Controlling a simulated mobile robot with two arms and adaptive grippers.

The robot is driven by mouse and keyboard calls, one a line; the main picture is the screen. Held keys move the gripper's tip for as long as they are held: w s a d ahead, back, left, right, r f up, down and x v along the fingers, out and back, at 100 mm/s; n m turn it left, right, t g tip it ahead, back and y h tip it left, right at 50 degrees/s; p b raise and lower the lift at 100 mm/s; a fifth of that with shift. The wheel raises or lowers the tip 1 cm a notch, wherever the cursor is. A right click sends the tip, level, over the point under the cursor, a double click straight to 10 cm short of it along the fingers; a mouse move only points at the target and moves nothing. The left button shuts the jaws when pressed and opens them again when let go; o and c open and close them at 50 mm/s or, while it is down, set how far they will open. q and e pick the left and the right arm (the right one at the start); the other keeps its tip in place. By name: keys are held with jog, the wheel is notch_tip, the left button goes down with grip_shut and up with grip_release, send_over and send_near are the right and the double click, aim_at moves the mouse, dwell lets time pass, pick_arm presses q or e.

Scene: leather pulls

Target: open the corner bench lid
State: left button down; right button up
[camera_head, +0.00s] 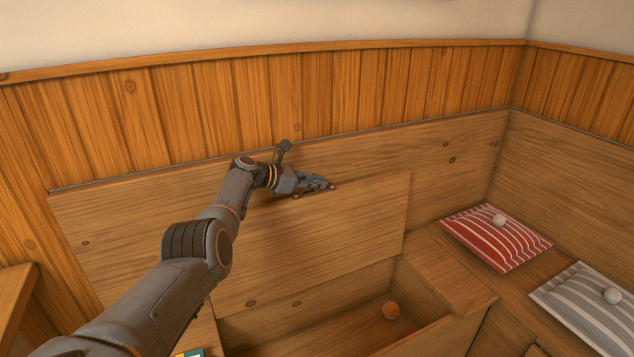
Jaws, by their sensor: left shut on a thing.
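The corner bench lid (330,235) is a wide wooden panel. It stands raised and steep, leaning toward the bench's wooden backrest. The bench box (350,312) below it is open, and part of its inside shows. My left gripper (325,186) is at the lid's upper edge, shut on the lid there. Small reddish-brown bits show at its fingers; I cannot tell whether they are a leather pull, as the fingers hide the grip. My left arm covers the lid's left part. My right gripper is not in view.
A wood-panelled wall (400,95) rises behind the backrest.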

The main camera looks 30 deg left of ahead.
pick_arm(q)
jog(key=shift+s+f, duration=0.1)
jog(key=shift+f, duration=0.15)
jog(key=c, duration=1.7)
grip_release()
jog(key=shift+r, duration=0.1)
jog(key=shift+a, duration=0.15)
jog(key=shift+s+a+r, duration=0.2)
jog(key=shift+s+a, duration=0.15)
jog(key=shift+s, duration=0.05)
jog(key=v, duration=1)
jog(key=shift+s+a, duration=0.1)
jog(key=shift+s, duration=0.15)
